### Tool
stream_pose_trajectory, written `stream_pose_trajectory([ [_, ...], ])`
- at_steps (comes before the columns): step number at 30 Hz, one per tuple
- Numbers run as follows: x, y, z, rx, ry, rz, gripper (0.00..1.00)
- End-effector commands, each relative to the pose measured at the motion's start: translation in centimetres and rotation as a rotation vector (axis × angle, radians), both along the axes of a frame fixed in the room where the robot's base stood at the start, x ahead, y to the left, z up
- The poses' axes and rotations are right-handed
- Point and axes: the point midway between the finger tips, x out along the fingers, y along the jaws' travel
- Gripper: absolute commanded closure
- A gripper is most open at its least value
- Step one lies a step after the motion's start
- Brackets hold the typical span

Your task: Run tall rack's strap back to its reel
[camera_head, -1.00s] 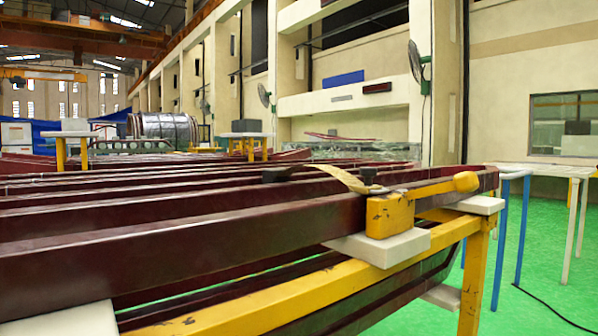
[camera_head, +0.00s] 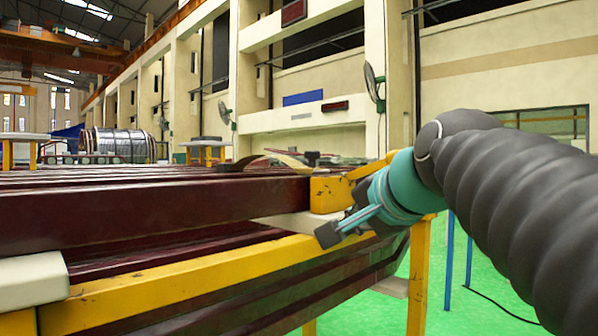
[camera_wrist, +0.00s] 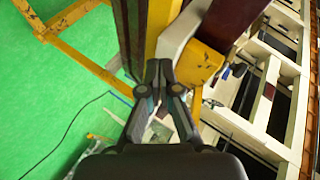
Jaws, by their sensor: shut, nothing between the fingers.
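The tall rack has a yellow frame (camera_head: 190,275) that carries long dark red bars (camera_head: 150,205). My gripper (camera_head: 335,228) is shut and empty, just in front of and below the reel block. In the wrist view its fingertips (camera_wrist: 159,66) meet near the white pad and yellow beam.
A white pad (camera_head: 32,284) lies at the near left of the rack. Another white pad (camera_head: 285,223) is under the reel block. Blue posts (camera_head: 449,262) stand on the green floor (camera_head: 490,275) at the right, where there is free room.

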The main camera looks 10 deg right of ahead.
Motion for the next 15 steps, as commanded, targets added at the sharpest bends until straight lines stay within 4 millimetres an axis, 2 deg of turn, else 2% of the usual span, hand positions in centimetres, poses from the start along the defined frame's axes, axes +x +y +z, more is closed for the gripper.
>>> stream_pose_trajectory([
  [3,1.0,-0.5,5.1,0.181,-0.106,-0.064,1.00],
  [7,1.2,-0.7,9.6,0.332,-0.186,-0.096,1.00],
  [11,1.1,-0.7,12.2,0.419,-0.230,-0.106,1.00],
  [15,1.5,-0.6,13.0,0.451,-0.242,-0.108,1.00],
])
